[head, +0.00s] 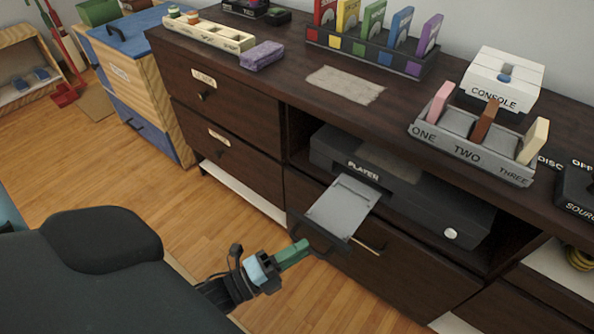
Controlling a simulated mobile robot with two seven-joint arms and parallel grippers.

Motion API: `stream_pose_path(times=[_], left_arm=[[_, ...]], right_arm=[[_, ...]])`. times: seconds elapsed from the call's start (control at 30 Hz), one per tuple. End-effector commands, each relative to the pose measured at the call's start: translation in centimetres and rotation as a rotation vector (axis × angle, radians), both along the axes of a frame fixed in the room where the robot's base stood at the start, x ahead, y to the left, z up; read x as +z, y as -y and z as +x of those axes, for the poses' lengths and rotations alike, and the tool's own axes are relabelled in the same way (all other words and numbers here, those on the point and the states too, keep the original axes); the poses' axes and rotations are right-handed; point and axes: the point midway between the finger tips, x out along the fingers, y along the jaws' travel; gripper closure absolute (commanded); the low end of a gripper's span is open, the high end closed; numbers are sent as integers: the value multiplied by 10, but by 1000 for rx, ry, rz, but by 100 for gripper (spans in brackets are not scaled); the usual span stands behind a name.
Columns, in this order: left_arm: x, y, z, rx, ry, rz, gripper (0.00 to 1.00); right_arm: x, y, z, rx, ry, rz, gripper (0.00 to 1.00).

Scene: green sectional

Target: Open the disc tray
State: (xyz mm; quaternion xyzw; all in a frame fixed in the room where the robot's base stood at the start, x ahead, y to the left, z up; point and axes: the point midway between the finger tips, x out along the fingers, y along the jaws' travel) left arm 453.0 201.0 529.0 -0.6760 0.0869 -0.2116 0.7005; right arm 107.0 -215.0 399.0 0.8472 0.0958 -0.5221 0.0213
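The player (395,180) is a dark box in the open shelf of the brown cabinet. Its grey disc tray (342,207) sticks out at the front left, past the shelf edge. A dark looped handle (318,241) is on the tray's front. My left gripper (305,245), with green fingers, reaches in from the lower left. Its fingers look together on the handle; the exact contact is small and partly hidden. My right gripper is not in view.
The cabinet top (300,95) holds a slotted rack (470,145), a console (503,80), colored cases (375,45) and a purple sponge (262,55). Drawers with handles are left of and below the player. Wooden floor (200,225) is clear in front.

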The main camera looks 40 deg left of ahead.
Motion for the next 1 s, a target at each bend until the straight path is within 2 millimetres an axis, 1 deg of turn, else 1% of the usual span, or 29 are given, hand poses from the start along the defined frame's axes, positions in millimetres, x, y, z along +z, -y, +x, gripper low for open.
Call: stream_pose_path(times=[0.13, 0.23, 0.53, 0.7, 0.83, 1.0], left_arm=[[0, 0, -1, 0, 0, 0, 67], [-1, -3, -7, 0, -1, 0, 67], [-9, -22, -48, 0, -3, 1, 67], [-12, -30, -65, 0, -2, 1, 67], [-13, -32, -70, 0, 0, 0, 67], [-13, -33, -70, 0, 0, 0, 67]], right_arm=[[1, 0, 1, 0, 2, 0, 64], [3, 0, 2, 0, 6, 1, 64], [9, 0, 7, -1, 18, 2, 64], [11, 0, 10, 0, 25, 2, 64], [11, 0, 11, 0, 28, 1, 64], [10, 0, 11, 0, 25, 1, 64]])
